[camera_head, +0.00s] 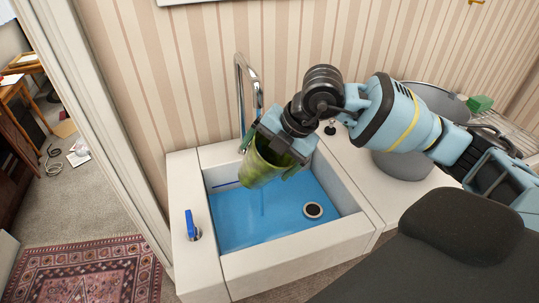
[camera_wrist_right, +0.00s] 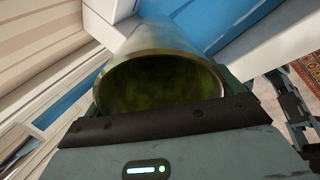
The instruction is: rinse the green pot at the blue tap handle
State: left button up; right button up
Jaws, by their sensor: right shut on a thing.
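The green pot (camera_head: 256,170) is held tilted over the sink, under the tap spout (camera_head: 258,98). Its open mouth (camera_wrist_right: 160,85) faces my right wrist camera, and its inside looks mottled green. My right gripper (camera_head: 274,158) is shut on the pot near its rim. The blue tap handle (camera_head: 192,222) stands on the sink's front left rim, apart from the gripper. A faint vertical streak shows below the pot; I cannot tell for sure whether it is running water. My left gripper is not in view.
The white sink (camera_head: 182,180) has a blue basin floor with a dark round drain (camera_head: 313,210). A grey round basin (camera_head: 402,166) and a green block (camera_head: 480,103) are to the right. A patterned rug (camera_head: 90,270) lies at the lower left.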

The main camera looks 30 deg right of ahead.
jog(key=shift+w+d, duration=0.15)
jog(key=shift+d, duration=0.1)
jog(key=shift+w+d, duration=0.15)
jog(key=shift+d, duration=0.15)
jog(key=shift+a+r, duration=0.1)
jog(key=shift+a, duration=0.1)
dwell(0.4)
jog(key=shift+s+a+p, duration=0.25)
jog(key=shift+a+p, duration=0.05)
jog(key=shift+a, duration=0.05)
jog(key=shift+d, duration=0.15)
dwell(0.4)
jog(key=shift+w+d, duration=0.25)
jog(key=shift+d, duration=0.15)
